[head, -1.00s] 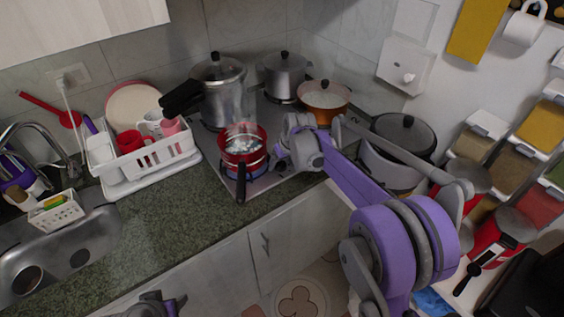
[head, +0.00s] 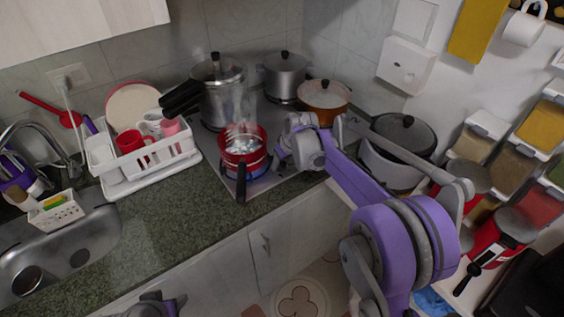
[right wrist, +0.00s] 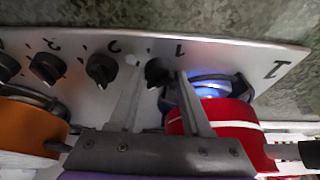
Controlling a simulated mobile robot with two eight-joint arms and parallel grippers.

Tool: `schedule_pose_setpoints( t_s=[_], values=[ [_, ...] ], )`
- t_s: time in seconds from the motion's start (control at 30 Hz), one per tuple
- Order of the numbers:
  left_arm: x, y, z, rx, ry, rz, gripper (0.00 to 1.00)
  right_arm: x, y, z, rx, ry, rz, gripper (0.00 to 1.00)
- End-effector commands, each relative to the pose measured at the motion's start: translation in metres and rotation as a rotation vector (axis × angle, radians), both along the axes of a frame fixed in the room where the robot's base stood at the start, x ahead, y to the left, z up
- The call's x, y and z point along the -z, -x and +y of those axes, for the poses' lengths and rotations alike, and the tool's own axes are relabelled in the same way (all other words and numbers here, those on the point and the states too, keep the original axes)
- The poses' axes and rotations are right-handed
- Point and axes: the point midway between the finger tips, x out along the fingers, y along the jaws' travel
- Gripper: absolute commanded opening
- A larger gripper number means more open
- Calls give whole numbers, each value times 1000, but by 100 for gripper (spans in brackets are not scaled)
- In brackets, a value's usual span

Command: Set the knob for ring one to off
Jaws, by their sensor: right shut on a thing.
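The knob for ring one (right wrist: 158,72) is a dark round knob with the printed "1" beside it in the right wrist view. My right gripper (right wrist: 157,75) has one finger on each side of it and is shut on it. In the head view my right gripper (head: 284,152) is at the stove's front edge, beside the red pot, and the knob is hidden. Ring one, marked with a large "1", has a blue flame (right wrist: 205,90) under the red pot (right wrist: 232,118). My left gripper (head: 155,304) is partly cut off at the bottom edge; its fingers are unclear.
Several other knobs (right wrist: 101,70) line the panel beside my gripper. The red pot (head: 243,147) steams, its handle pointing towards the front. A pressure cooker (head: 221,95), a lidded pot (head: 285,80) and an orange pan (head: 324,100) stand behind. A dish rack (head: 150,160) is at left.

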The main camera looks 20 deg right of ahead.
Motion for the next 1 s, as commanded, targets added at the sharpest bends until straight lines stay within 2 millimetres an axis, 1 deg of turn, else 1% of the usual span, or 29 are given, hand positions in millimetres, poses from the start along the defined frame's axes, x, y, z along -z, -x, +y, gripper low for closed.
schedule_pose_setpoints(
  t_s=[0.27,0.7,1.0],
  values=[
    [1,0,0,0,0,1,61,0,-1,-3,-186,-1,0,0],
    [-4,-2,0,0,0,-3,61,-1,-4,-5,-575,-1,-1,0],
    [-8,-3,0,0,0,-6,61,-1,-5,-6,-753,1,-1,0]
  ],
)
